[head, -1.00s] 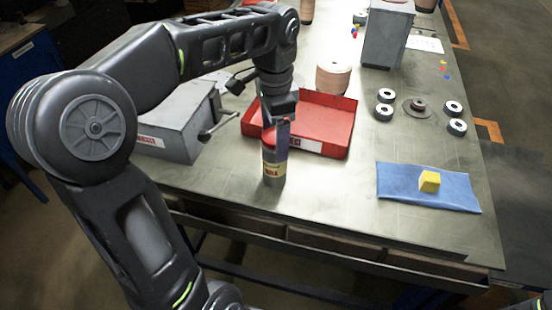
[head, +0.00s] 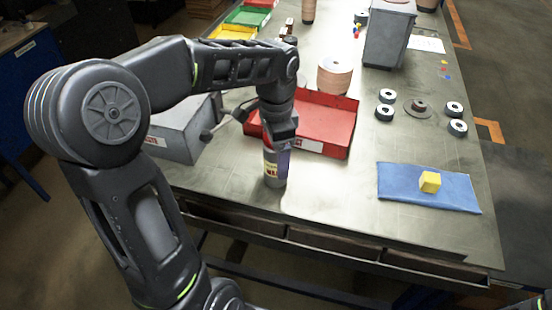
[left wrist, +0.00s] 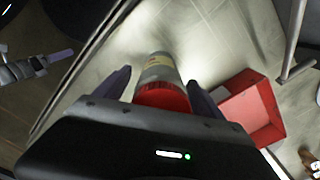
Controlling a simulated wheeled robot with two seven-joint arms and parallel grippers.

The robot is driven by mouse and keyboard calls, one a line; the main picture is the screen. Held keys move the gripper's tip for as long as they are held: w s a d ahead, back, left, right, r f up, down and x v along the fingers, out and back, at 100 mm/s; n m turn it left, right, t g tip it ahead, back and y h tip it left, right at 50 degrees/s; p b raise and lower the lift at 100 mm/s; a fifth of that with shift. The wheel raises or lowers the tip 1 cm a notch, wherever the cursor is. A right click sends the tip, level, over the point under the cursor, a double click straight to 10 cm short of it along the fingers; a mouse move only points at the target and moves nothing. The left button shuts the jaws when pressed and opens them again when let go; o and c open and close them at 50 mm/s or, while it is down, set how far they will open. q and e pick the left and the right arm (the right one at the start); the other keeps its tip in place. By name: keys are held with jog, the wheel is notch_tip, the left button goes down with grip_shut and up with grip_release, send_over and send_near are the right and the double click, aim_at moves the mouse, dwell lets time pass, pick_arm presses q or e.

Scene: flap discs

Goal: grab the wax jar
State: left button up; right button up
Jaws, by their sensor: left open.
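The wax jar (head: 272,168) stands upright on the table, near its front edge. It is a grey cylinder with a pale label, and its red lid shows in the left wrist view (left wrist: 163,97). My left gripper (head: 278,150) is directly over the jar and hides its top in the head view. In the left wrist view the open fingers of my left gripper (left wrist: 160,85) are on either side of the jar, with gaps visible between fingers and jar. My right gripper is not in view.
A red tray (head: 345,135) lies just behind the jar, and a grey box (head: 175,135) stands to its left. A blue cloth (head: 455,190) with a yellow block (head: 429,182) lies to the right. The table between jar and cloth is clear.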

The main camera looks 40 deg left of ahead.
pick_arm(q)
jog(key=shift+c, duration=0.3)
grip_shut()
dwell(0.9)
